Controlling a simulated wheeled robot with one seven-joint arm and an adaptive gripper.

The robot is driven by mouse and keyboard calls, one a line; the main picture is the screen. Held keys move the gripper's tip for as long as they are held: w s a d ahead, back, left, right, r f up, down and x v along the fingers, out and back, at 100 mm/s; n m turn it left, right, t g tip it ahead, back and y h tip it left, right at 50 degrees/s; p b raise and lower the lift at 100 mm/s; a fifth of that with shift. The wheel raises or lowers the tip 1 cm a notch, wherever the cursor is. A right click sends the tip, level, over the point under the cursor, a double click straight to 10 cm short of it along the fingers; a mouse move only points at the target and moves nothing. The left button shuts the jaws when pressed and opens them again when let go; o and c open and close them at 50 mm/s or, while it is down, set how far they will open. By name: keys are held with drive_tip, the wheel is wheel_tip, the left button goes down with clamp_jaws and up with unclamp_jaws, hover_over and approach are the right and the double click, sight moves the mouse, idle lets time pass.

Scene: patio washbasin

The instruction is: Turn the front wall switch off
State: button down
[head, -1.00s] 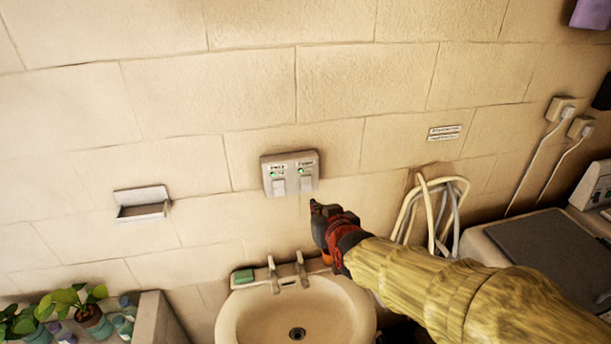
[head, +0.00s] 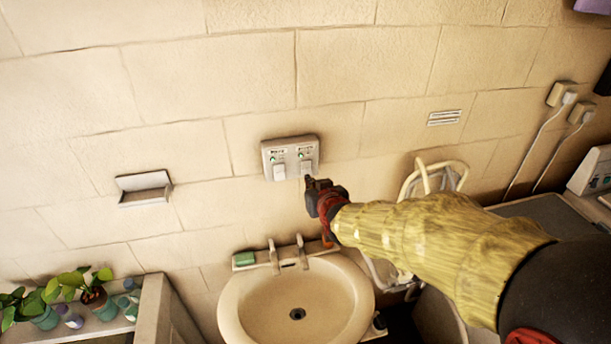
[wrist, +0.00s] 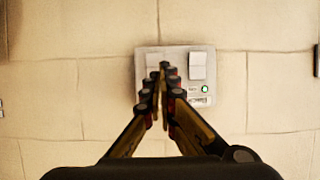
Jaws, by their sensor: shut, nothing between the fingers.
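A grey two-switch plate (head: 290,148) is on the wall above the basin. It has a left rocker (head: 279,173) and a right rocker (head: 306,168), each with a small green light lit above it. The labels are too small to read surely, so I cannot tell which is the front switch. My gripper (head: 308,181) is shut and empty, its tips at the lower edge of the right rocker. In the wrist view the plate (wrist: 178,53) appears upside down. There the shut fingers (wrist: 165,68) overlap the left-hand rocker, hiding its light. I cannot tell whether they touch.
A white basin (head: 240,298) with two taps and a green soap bar (head: 243,259) is below. A soap dish (head: 145,188) is on the wall at left. Potted plants stand at lower left.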

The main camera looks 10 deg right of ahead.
sight(303, 174)
drive_tip(key=p+x, duration=0.1)
drive_tip(key=x, duration=0.7)
drive_tip(key=shift+w, duration=0.2)
drive_tip(key=shift+f, duration=0.1)
